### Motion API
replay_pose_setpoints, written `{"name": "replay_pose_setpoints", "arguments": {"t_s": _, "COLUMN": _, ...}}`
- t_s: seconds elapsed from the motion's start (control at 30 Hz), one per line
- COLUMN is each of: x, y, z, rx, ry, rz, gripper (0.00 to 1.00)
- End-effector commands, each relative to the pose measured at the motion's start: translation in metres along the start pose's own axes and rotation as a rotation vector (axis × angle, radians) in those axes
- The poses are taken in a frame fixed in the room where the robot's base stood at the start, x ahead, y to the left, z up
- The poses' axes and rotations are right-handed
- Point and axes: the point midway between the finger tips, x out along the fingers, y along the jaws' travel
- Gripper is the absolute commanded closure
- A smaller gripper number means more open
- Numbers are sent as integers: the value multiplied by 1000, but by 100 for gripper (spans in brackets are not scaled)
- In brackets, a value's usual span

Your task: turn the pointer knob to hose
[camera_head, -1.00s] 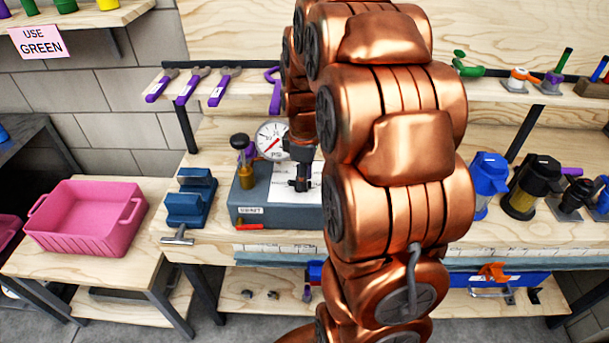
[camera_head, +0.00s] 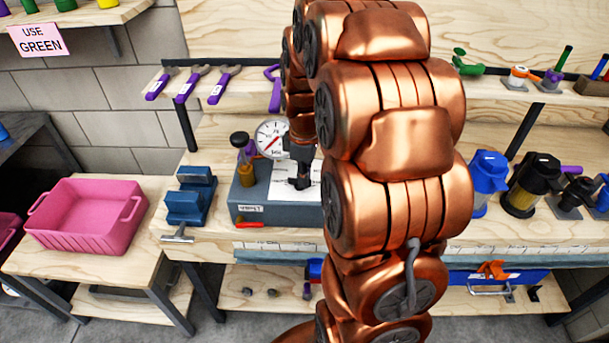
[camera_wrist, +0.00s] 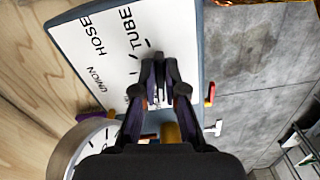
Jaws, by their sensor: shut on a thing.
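The grey-blue test box (camera_head: 275,214) stands on the bench with a white label plate (camera_head: 318,190) on top. In the wrist view the plate (camera_wrist: 92,62) bears the words HOSE, TUBE and UNION, with tick marks near the fingers. My gripper (camera_head: 299,184) reaches down onto the plate. In the wrist view my gripper (camera_wrist: 160,80) is shut at the plate, near the end of the TUBE word. The pointer knob is mostly hidden between its fingers, so I cannot tell which mark it points at.
A round pressure gauge (camera_head: 271,139) and a black-capped amber part (camera_head: 245,172) stand close to my gripper on the left. A red lever (camera_head: 249,225) is at the box's front. A blue vise (camera_head: 189,200) and a pink bin (camera_head: 85,222) are farther left.

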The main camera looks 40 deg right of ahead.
Motion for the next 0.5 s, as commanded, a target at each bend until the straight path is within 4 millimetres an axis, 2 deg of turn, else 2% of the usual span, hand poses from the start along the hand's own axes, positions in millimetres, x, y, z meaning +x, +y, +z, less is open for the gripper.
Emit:
{"name": "replay_pose_setpoints", "arguments": {"t_s": 0.27, "x": 2, "y": -1, "z": 0, "rx": 42, "ry": 0, "rz": -1, "gripper": 100}}
{"name": "replay_pose_setpoints", "arguments": {"t_s": 0.5, "x": 3, "y": -3, "z": 0, "rx": 185, "ry": -1, "rz": -2, "gripper": 100}}
